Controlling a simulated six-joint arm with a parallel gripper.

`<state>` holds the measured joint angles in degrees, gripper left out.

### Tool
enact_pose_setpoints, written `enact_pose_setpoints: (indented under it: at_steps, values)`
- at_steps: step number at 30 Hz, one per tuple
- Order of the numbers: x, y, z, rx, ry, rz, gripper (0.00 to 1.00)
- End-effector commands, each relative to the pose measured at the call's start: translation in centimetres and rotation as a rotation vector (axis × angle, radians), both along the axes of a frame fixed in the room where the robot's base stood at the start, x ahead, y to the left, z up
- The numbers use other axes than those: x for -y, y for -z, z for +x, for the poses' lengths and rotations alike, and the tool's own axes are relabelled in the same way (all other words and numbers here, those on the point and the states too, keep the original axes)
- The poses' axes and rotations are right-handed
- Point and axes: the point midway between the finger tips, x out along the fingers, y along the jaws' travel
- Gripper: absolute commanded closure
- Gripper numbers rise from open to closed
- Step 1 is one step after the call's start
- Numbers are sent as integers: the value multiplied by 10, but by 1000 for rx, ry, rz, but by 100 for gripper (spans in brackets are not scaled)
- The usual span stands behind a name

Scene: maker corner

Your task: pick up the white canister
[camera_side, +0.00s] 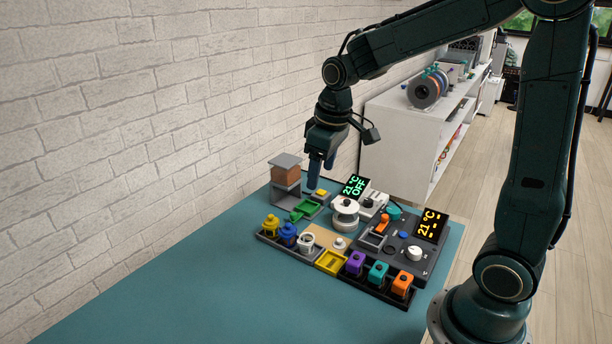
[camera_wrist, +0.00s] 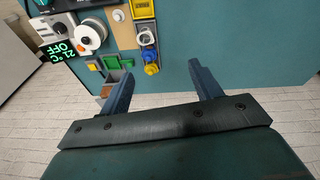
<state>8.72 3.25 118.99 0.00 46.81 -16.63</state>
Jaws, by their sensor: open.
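The white canister (camera_side: 307,242) stands upright in a dark rack (camera_side: 269,239), at the right end of a row with a blue canister (camera_side: 288,232) and a yellow canister (camera_side: 271,223). In the wrist view the white canister (camera_wrist: 145,37) shows near the top, beyond the blue and yellow ones. My gripper (camera_side: 319,172) hangs above the back of the work area, clear of the canisters. Its two fingers (camera_wrist: 160,77) are apart with nothing between them.
Purple (camera_side: 355,262), teal (camera_side: 377,272) and orange (camera_side: 402,284) canisters stand in a front rack. A white round device (camera_side: 345,215), a green tray (camera_side: 303,210) and a brown block on a grey stand (camera_side: 285,174) are nearby. The table's left front (camera_side: 190,285) is clear.

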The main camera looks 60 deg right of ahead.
Motion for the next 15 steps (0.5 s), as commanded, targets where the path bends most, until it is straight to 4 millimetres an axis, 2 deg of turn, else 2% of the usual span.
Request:
enact_pose_setpoints:
  at_steps: [6, 15]
  values:
    - [19, 39, 33, -68, -25, 2, 36]
    - [44, 101, 68, -149, -63, 12, 36]
